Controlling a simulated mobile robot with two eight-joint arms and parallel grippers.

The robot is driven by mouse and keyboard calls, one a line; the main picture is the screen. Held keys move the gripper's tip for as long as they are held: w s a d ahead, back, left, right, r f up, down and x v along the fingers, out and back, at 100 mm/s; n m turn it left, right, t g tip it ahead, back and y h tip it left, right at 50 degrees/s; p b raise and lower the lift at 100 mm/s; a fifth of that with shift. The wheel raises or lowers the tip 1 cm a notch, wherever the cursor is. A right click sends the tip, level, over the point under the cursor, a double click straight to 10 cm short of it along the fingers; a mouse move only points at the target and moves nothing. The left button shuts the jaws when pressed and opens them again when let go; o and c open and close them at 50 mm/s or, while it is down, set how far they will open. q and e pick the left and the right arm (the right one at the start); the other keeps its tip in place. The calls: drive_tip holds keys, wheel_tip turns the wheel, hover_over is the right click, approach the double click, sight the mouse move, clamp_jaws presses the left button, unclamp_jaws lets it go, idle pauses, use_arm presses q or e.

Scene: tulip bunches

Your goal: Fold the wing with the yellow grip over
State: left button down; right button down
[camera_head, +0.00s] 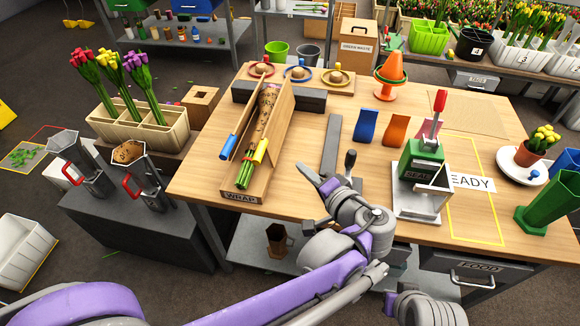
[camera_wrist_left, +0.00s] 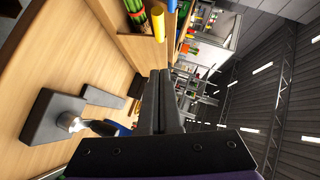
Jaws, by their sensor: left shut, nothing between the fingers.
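The wooden wrap stand (camera_head: 247,189) is on the table, with green stems (camera_head: 245,174) poking out at its front end. Brown speckled paper (camera_head: 268,108) shows between its two wings. The wing on the right (camera_head: 281,112) carries the yellow grip (camera_head: 260,151) at its near end. The other wing carries the blue grip (camera_head: 228,147). Both wings look raised at the sides of the paper. My left gripper (camera_head: 315,174) is shut and empty, right of the stand and apart from the yellow grip. The left wrist view shows its fingers (camera_wrist_left: 161,78) and the yellow grip (camera_wrist_left: 158,22) beyond.
A dark bar (camera_head: 330,145) and an upright dark handle (camera_head: 349,163) are close to my left gripper. A green sealing device (camera_head: 422,160) stands to the right. Blue and orange pieces (camera_head: 366,126) (camera_head: 396,130) are behind. Bare tabletop lies between stand and bar.

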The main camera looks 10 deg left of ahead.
sight(262, 153)
use_arm(q)
drive_tip(key=x, duration=0.4)
drive_tip(key=s+a+x, duration=0.1)
drive_tip(key=x, duration=0.2)
drive_tip(key=f+x, duration=0.1)
drive_tip(key=x, duration=0.3)
drive_tip(key=shift+a, duration=0.5)
drive_tip(key=shift+s+a+f, duration=0.1)
drive_tip(key=shift+a+f, duration=0.15)
drive_tip(key=shift+a, duration=0.2)
drive_tip(key=shift+a+g+p, duration=0.3)
drive_tip(key=shift+a, duration=0.35)
drive_tip(key=shift+f, duration=0.1)
drive_tip(key=shift+n, duration=0.3)
